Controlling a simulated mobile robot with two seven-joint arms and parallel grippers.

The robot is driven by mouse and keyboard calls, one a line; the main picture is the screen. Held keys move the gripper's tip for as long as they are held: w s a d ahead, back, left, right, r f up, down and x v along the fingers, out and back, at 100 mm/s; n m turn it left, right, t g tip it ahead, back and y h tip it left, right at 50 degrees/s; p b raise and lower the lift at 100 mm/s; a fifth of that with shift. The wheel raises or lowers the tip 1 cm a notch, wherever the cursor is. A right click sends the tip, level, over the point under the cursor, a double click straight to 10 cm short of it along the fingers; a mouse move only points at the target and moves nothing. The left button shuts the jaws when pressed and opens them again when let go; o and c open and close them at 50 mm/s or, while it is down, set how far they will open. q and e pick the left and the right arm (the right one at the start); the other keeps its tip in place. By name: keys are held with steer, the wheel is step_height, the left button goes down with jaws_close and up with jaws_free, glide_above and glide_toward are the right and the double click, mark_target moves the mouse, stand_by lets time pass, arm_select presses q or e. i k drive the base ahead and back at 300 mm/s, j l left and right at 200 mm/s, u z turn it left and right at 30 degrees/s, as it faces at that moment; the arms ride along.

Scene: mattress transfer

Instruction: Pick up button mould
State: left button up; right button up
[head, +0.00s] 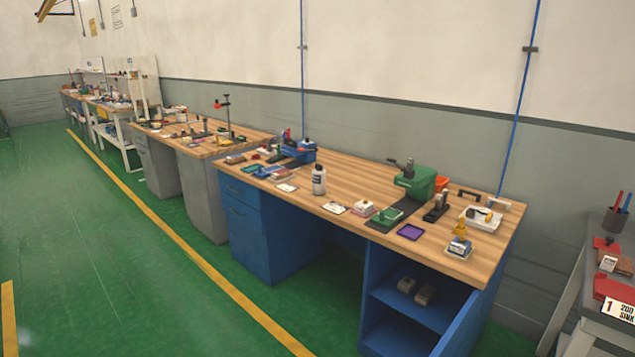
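Neither of my grippers is in view. A workbench with a wooden top (340,180) and blue cabinets stands against the wall, with many small items on it. I cannot tell for sure which item is the button mould. Small pieces near the front edge include a white block (363,207), a small green piece (388,215) on a dark strip, and a purple tray (410,232). A green machine with a dark lever (416,181) stands behind them.
A white tray (483,219) and a yellow-and-white item (459,244) sit at the bench's right end. Another table (590,295) stands at the far right. The green floor (110,240) in front is clear, with yellow lines.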

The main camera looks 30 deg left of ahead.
mark_target(319, 177)
steer(key=i+j, duration=0.15)
steer(key=j, duration=0.2)
steer(key=i+j, duration=0.15)
steer(key=j, duration=0.2)
steer(key=i+j, duration=0.1)
steer(key=j, duration=0.25)
steer(key=i+j+z, duration=0.1)
steer(key=j, duration=0.3)
steer(key=i+j, duration=0.2)
steer(key=j, duration=0.15)
steer(key=i+j, duration=0.15)
steer(key=j, duration=0.15)
steer(key=i+j, duration=0.2)
steer(key=i+j+z, duration=0.1)
steer(key=j, duration=0.25)
steer(key=i+j, duration=0.1)
steer(key=i, duration=0.55)
steer(key=i+j+z, duration=0.1)
steer(key=i, duration=0.5)
steer(key=i+l, duration=0.3)
steer(key=i, duration=0.2)
